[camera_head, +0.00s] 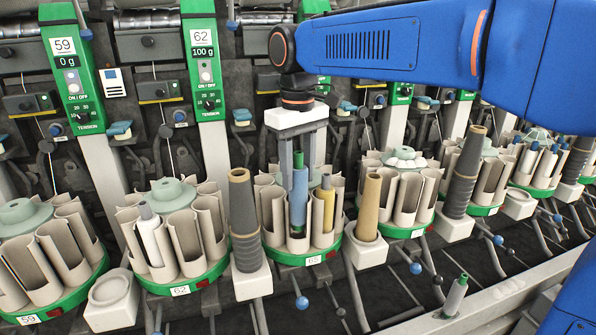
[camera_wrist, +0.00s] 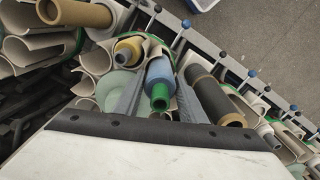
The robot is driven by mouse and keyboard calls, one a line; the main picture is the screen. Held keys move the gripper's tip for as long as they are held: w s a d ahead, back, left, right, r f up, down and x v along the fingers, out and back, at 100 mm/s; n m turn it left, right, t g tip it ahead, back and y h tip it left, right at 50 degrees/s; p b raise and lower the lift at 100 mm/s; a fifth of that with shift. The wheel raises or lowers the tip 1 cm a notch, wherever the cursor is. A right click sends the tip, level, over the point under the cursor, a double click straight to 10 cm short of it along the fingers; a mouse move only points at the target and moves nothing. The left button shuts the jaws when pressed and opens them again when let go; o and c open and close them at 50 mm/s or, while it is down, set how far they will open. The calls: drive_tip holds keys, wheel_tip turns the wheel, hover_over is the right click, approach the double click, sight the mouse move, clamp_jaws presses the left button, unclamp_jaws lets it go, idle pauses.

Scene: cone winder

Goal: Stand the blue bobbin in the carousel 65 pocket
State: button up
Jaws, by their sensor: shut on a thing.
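The blue bobbin (camera_head: 299,196) stands about upright at the front of carousel 65 (camera_head: 315,259), green tip on top. My gripper (camera_head: 298,158) comes down from above, its two fingers shut on the bobbin's upper part. The bobbin's lower part is between the beige walls of a front pocket; I cannot tell whether its foot touches the floor. In the wrist view the blue bobbin (camera_wrist: 160,72) lies between the two grey fingers (camera_wrist: 158,104). A yellow bobbin (camera_head: 325,205) stands in the pocket to its right.
A dark cone (camera_head: 243,215) on a beige peg holder stands left of carousel 65, and a tan cone (camera_head: 369,205) stands right. Carousel 62 (camera_head: 181,283) holds a white bobbin (camera_head: 150,235). Tension posts and machine parts stand close behind.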

sight(298, 185)
drive_tip(key=shift+f, duration=1.6)
drive_tip(key=o, duration=1)
drive_tip(key=shift+o, duration=0.2)
wheel_tip(298, 185, up, 17)
drive_tip(key=shift+r, duration=0.15)
drive_tip(key=s+d+f+m+t, duration=0.1)
drive_tip(key=s+d+f, duration=0.25)
drive_tip(key=d, duration=0.25)
drive_tip(key=s+d+f+m+t, duration=0.1)
drive_tip(key=s+d+f+m, duration=0.1)
drive_tip(key=d+f, duration=0.35)
drive_tip(key=s+d+f+m, duration=0.1)
drive_tip(key=s+d+f, duration=0.2)
drive_tip(key=d, duration=0.3)
drive_tip(key=s+d+f+m+t, duration=0.1)
drive_tip(key=s+d+f, duration=0.3)
drive_tip(key=f, duration=0.5)
drive_tip(key=s+d+f+m+t, duration=0.1)
drive_tip(key=s+d+f+m, duration=0.1)
drive_tip(key=s+d+f, duration=0.3)
drive_tip(key=s+f, duration=0.3)
drive_tip(key=f, duration=0.2)
drive_tip(key=shift+d+m+t, duration=0.3)
drive_tip(key=shift+m+t, duration=0.1)
